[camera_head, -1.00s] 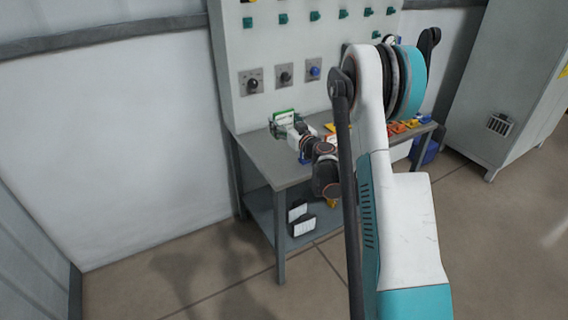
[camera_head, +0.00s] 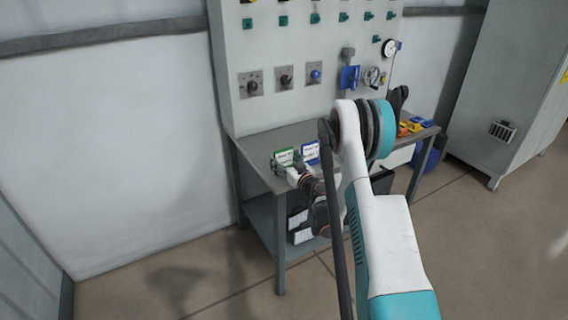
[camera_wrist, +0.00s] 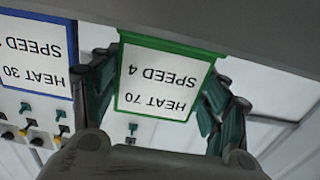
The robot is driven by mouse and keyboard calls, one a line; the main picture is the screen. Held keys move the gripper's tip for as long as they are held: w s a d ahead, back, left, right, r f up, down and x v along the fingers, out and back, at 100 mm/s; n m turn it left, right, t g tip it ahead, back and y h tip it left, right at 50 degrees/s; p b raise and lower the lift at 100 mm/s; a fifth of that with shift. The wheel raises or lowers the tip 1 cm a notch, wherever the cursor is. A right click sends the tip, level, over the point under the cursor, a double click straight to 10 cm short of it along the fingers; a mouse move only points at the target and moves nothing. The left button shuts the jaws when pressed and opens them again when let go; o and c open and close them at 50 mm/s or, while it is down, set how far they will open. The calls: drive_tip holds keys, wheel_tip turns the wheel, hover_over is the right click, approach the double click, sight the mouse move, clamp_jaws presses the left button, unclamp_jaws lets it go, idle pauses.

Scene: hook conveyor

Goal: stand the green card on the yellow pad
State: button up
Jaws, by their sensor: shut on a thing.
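The green card (camera_head: 284,156) has a green frame and a white face. It is upright between the fingers of my gripper (camera_head: 280,166), over the left part of the workbench in the head view. In the wrist view the green card (camera_wrist: 160,77) reads "HEAT 70 SPEED 4" upside down, with dark green fingers at both sides; my gripper is shut on it. I cannot make out the yellow pad in either current view; my arm covers part of the bench. Whether the card's lower edge touches anything cannot be told.
A blue-framed card (camera_head: 311,150) stands close to the right of the green one; it reads "HEAT 30" in the wrist view (camera_wrist: 38,62). A control panel (camera_head: 262,50) rises behind the bench (camera_head: 262,144). Small coloured items (camera_head: 412,125) lie at the bench's right end.

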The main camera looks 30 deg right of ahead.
drive_tip(key=shift+f, duration=0.25)
drive_tip(key=o, duration=1.1)
drive_tip(key=shift+r, duration=0.15)
drive_tip(key=shift+a, duration=0.1)
